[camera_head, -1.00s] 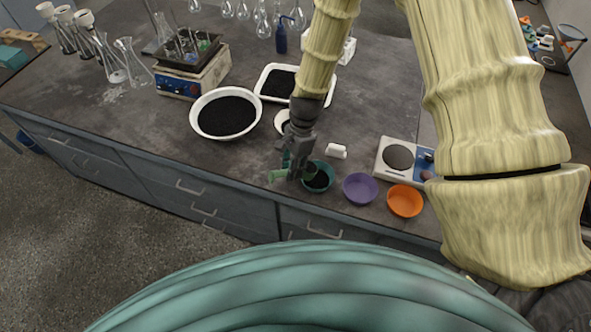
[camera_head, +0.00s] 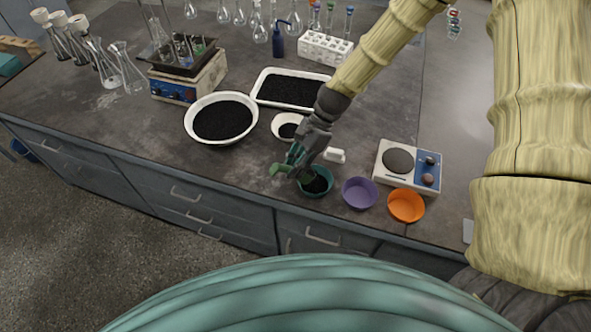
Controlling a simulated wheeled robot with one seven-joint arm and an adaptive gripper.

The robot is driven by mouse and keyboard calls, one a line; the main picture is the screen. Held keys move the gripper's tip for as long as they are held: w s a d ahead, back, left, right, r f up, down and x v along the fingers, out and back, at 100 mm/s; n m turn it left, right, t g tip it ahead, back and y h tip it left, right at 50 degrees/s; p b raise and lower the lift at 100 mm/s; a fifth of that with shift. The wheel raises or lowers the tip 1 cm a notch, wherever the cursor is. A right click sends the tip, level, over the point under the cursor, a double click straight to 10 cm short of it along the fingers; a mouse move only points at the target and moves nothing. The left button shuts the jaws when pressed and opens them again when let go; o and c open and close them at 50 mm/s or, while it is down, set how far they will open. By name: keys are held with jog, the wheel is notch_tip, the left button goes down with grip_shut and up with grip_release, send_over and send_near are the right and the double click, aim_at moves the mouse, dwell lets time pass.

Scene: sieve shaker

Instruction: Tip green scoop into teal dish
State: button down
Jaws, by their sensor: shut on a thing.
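The teal dish (camera_head: 329,190) stands near the bench's front edge with black granules in it. My gripper (camera_head: 300,158) is shut on the green scoop (camera_head: 281,169), just above and left of the dish. The scoop's light green end sticks out to the left of the fingers. Its other end is mostly hidden by the fingers and looks dark against the dish's left rim. I cannot tell whether it touches the dish or holds anything.
A purple dish (camera_head: 360,193) and an orange dish (camera_head: 406,205) stand right of the teal dish.

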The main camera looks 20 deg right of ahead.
jog(key=shift+w+d+r+g+y+b, duration=0.15)
jog(key=shift+d+y+b, duration=0.25)
jog(key=shift+y+b, duration=0.2)
jog(key=shift+s+d+r+g+y+b, duration=0.15)
jog(key=shift+d+y+b, duration=0.2)
jog(key=shift+y+b, duration=0.25)
jog(key=shift+w+d+y+b, duration=0.2)
jog(key=shift+d+y+b, duration=0.3)
jog(key=shift+y, duration=0.5)
jog(key=w+d+n+g+y+b, duration=0.1)
jog(key=d+g+y+b, duration=0.2)
jog(key=d+y+b, duration=0.3)
jog(key=shift+d+f+n+y+b, duration=0.25)
jog(key=shift+y+b, duration=0.85)
jog(key=shift+b, duration=1.35)
jog(key=shift+w, duration=0.1)
